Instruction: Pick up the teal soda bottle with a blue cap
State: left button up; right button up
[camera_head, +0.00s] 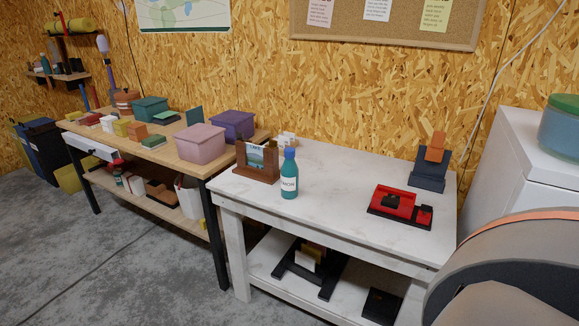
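The teal soda bottle with a blue cap (289,175) stands upright near the left part of the white bench (335,194). It has a white label on its front. It is just right of a brown wooden stand (258,163) holding a picture card, and a small gap seems to lie between them. Neither of my grippers is in the camera_head view.
A red and black device (401,206) and a dark blue stand with an orange block (430,170) are on the bench's right. A large rounded grey shape (510,265) fills the lower right. The bench's middle is clear, as is the grey floor (110,250) in front.

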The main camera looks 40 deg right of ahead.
aim_at(290, 169)
jog(key=i+j+z, duration=0.1)
jog(key=i+z, duration=0.15)
jog(key=z, duration=0.2)
jog(key=i+j+z, duration=0.15)
jog(key=i+z, duration=0.15)
jog(key=z, duration=0.15)
jog(key=i+j+z, duration=0.2)
jog(key=z, duration=0.2)
jog(key=i+j+z, duration=0.2)
jog(key=j+z, duration=0.25)
jog(key=i+j+z, duration=0.1)
jog(key=j+z, duration=0.2)
jog(key=z, duration=0.15)
